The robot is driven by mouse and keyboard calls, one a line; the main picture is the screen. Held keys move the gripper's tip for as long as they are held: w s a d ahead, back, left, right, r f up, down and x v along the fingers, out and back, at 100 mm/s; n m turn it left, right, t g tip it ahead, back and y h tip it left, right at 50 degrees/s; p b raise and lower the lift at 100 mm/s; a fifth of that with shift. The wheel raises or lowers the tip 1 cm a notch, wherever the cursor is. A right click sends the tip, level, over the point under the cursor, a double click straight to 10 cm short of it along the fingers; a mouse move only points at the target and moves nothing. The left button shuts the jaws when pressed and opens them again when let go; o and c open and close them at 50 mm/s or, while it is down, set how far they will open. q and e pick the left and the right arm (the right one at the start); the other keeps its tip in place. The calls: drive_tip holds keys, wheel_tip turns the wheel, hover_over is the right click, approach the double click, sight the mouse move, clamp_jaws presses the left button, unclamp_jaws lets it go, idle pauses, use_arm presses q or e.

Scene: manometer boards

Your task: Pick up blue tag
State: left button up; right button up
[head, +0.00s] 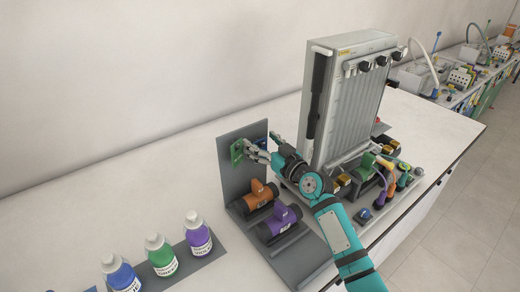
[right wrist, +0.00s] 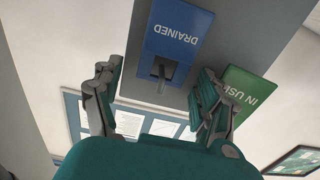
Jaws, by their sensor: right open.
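The blue tag (right wrist: 180,28), lettered DRAINED, hangs on a grey upright panel in the right wrist view, with a grey peg at its lower part. In the head view a bit of blue (head: 262,143) shows behind my gripper; most of it is hidden. My right gripper (head: 252,151) is open at the panel. In the right wrist view the same gripper (right wrist: 155,92) has one finger on each side below the blue tag, holding nothing.
Bottles (head: 160,256) stand front left.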

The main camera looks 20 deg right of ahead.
drive_tip(key=c, duration=1)
drive_tip(key=shift+s, duration=0.1)
drive_tip(key=shift+r+b, duration=0.3)
drive_tip(key=shift+r, duration=0.2)
drive_tip(key=shift+s+d, duration=0.15)
drive_tip(key=shift+s, duration=0.2)
drive_tip(key=b+v, duration=0.1)
drive_tip(key=v, duration=0.1)
drive_tip(key=shift+s+d+f+b, duration=0.1)
drive_tip(key=shift+s+f+b, duration=0.05)
drive_tip(key=shift+s+b, duration=0.15)
drive_tip(key=r, duration=0.4)
drive_tip(key=r+b, duration=0.1)
drive_tip(key=r, duration=0.9)
drive_tip(key=shift+s+d+r, duration=0.1)
drive_tip(key=shift+s+r, duration=0.05)
drive_tip(key=shift+s, duration=0.1)
